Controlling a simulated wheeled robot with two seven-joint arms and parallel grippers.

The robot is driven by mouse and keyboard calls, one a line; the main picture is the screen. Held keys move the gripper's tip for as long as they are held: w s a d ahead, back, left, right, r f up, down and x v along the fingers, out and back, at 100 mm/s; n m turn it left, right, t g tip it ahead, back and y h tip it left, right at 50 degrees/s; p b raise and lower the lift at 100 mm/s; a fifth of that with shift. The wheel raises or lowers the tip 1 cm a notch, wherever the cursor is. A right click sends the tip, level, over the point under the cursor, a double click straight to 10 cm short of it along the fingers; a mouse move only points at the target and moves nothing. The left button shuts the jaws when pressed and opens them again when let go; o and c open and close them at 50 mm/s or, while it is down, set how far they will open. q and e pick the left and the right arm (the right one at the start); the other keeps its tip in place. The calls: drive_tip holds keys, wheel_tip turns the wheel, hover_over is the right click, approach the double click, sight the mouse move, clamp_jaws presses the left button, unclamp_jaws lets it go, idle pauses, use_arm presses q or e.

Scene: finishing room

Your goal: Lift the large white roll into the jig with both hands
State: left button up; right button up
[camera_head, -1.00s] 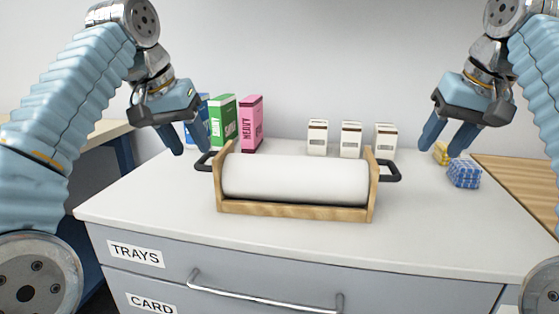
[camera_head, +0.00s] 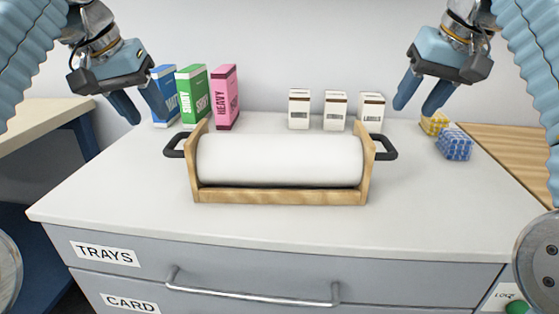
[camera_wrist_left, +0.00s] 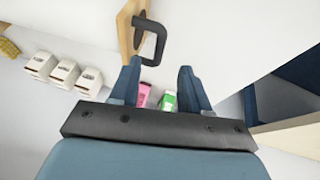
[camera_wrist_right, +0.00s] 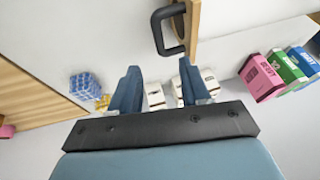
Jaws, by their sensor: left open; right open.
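The large white roll (camera_head: 280,159) lies across a wooden frame (camera_head: 280,197) on the grey-white counter, between its two upright end plates. A black handle (camera_head: 174,146) sticks out from the left end plate, and another black handle (camera_head: 386,147) from the right one. My left gripper (camera_head: 152,112) is open and empty, above and left of the left handle; that handle shows ahead of its fingers in the left wrist view (camera_wrist_left: 152,42). My right gripper (camera_head: 415,106) is open and empty, above and right of the right handle, which shows in the right wrist view (camera_wrist_right: 164,32). Neither gripper appears to touch anything.
Blue (camera_head: 165,95), green (camera_head: 192,95) and pink (camera_head: 225,97) boxes stand behind at the left. Three white cartons (camera_head: 335,110) stand behind the frame. Yellow (camera_head: 434,123) and blue (camera_head: 454,144) patterned blocks lie at the right. The counter's front strip (camera_head: 280,225) is clear.

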sight(169, 144)
use_arm(q)
drive_tip(key=x, duration=1.1)
drive_tip(key=shift+w+f, duration=0.15)
drive_tip(key=shift+f, duration=0.25)
use_arm(e)
drive_tip(key=x, duration=1.2)
drive_tip(key=shift+s, duration=0.1)
use_arm(q)
clamp_jaws()
use_arm(e)
clamp_jaws()
use_arm(q)
drive_tip(key=shift+r, duration=0.1)
use_arm(e)
drive_tip(key=shift+r, duration=0.1)
